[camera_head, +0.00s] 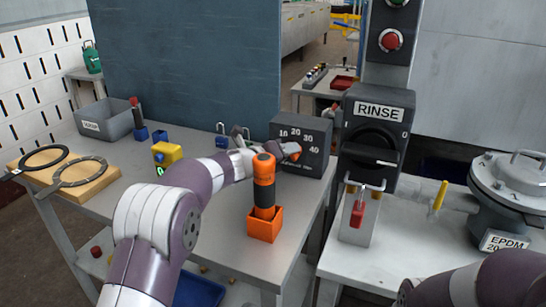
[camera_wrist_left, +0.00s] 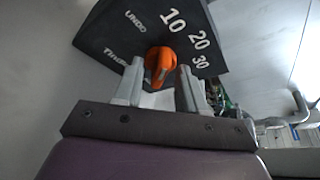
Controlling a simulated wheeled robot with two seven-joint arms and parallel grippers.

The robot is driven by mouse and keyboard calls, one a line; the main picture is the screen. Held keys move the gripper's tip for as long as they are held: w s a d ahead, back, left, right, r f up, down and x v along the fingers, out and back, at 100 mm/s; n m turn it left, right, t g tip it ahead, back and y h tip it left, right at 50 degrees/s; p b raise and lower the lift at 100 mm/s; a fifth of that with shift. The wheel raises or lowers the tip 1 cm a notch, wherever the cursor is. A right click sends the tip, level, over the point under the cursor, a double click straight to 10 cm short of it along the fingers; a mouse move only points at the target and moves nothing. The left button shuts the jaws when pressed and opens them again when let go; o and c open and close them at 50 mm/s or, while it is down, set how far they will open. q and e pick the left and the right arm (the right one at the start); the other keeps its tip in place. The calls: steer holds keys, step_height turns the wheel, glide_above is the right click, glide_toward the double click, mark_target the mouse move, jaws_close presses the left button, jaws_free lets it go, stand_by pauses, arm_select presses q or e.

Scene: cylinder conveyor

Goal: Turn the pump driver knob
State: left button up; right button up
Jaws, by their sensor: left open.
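The knob (camera_head: 292,149) is orange and sits on the front of a dark dial box (camera_head: 318,158) marked 10, 20, 30 and 40. In the left wrist view the knob (camera_wrist_left: 158,62) points up and slightly right, toward the 10. My left gripper (camera_wrist_left: 159,78) is open, its two grey fingers on either side of the knob. I cannot tell whether they touch it. In the head view my left forearm and wrist hide part of the fingers and the dial's lower left. My right gripper is out of view; only part of my right arm shows at the lower right.
An orange holder (camera_head: 264,226) with a black-and-orange tool (camera_head: 263,182) stands close in front of the dial box. A RINSE switch box (camera_head: 375,130) with a red padlock (camera_head: 357,213) stands to the right. A yellow block (camera_head: 167,153) and a grey bin (camera_head: 107,121) lie left.

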arm_select(q)
steer(key=v, duration=1.1)
steer(key=shift+s, duration=0.2)
steer(key=shift+a, duration=0.1)
